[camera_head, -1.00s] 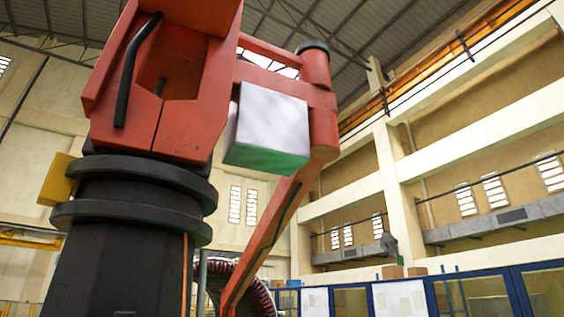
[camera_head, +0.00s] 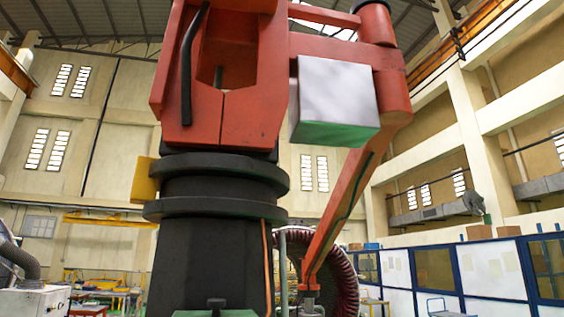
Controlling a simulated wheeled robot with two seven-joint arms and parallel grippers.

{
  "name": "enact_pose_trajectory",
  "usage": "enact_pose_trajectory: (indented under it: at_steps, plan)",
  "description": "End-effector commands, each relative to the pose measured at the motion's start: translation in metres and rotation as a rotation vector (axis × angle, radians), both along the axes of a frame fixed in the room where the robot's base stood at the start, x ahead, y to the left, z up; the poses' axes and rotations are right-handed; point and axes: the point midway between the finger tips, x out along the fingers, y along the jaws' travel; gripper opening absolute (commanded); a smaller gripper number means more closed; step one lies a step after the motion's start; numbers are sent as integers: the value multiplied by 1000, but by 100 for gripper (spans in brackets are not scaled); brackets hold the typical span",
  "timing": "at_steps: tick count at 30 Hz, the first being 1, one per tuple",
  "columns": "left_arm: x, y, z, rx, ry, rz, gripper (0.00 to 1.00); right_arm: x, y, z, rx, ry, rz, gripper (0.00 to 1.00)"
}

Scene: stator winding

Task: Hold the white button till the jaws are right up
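Neither of my grippers shows in the head view. I cannot make out a white button or any jaws. A large red machine (camera_head: 235,90) with a white box (camera_head: 336,92) on its side stands on a black round column (camera_head: 205,262). Its slanted red arm (camera_head: 340,208) reaches down to a grey fitting (camera_head: 310,300), cut by the bottom edge. Behind the arm is a dark red ring (camera_head: 343,278), which looks like a stator winding and is partly hidden.
A white cabinet with a grey hose (camera_head: 25,262) stands at the lower left. Blue-framed partition panels (camera_head: 495,270) line the right side. Workbenches are at the back left. The floor is hardly visible.

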Motion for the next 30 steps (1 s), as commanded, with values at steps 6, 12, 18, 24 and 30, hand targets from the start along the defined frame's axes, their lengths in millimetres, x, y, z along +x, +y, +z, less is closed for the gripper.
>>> enact_pose_trajectory:
  at_steps: [6,12,18,24,30]
  plan:
    - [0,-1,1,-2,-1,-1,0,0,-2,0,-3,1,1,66]
    - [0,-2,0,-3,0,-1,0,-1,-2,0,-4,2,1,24]
    - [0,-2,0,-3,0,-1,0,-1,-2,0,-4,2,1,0]
    - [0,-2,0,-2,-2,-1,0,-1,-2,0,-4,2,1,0]
    - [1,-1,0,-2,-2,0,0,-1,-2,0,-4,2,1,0]
